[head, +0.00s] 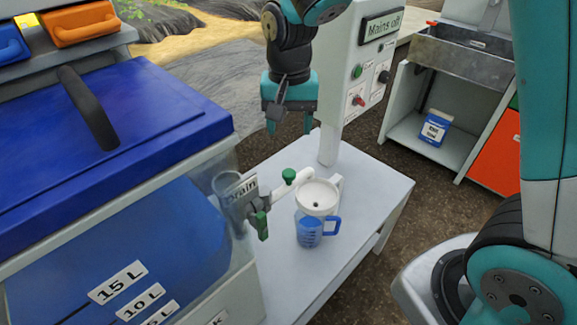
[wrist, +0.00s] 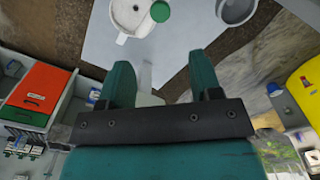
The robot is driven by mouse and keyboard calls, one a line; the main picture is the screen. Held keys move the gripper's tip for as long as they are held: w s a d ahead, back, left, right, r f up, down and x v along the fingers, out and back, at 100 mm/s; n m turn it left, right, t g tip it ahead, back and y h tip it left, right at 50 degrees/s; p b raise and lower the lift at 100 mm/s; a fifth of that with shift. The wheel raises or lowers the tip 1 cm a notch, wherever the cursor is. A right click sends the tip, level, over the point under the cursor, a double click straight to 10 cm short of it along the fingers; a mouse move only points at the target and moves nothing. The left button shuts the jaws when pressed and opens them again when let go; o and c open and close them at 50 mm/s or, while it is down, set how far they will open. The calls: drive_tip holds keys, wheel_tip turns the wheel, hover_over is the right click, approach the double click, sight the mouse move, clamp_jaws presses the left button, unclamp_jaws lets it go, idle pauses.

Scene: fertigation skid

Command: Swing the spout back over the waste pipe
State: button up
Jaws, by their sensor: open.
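The white spout (head: 292,190) runs from the grey drain valve, with its green handle (head: 262,224), toward the white top of a measuring jug (head: 309,232). A green knob (head: 289,175) stands up from the spout; it also shows in the wrist view (wrist: 160,11). The jug has a blue handle and blue liquid inside. The grey open-topped waste pipe (head: 226,184) stands left of the spout, partly behind the Drain label; its rim shows in the wrist view (wrist: 236,10). My gripper (head: 290,122) is open and empty, above and behind the spout, touching nothing; its fingers show in the wrist view (wrist: 163,78).
A tank with a blue lid (head: 120,110) fills the left. A white control post with a Mains off sign (head: 382,25) rises close right of my gripper. The white bench top (head: 370,185) is clear right of the jug. A sink (head: 460,55) stands back right.

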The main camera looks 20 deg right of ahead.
sight(289, 171)
wheel_tip(289, 171, down, 12)
drive_tip(key=shift+a+f, duration=0.1)
drive_tip(key=shift+f, duration=0.1)
drive_tip(key=shift+c, duration=0.2)
clamp_jaws()
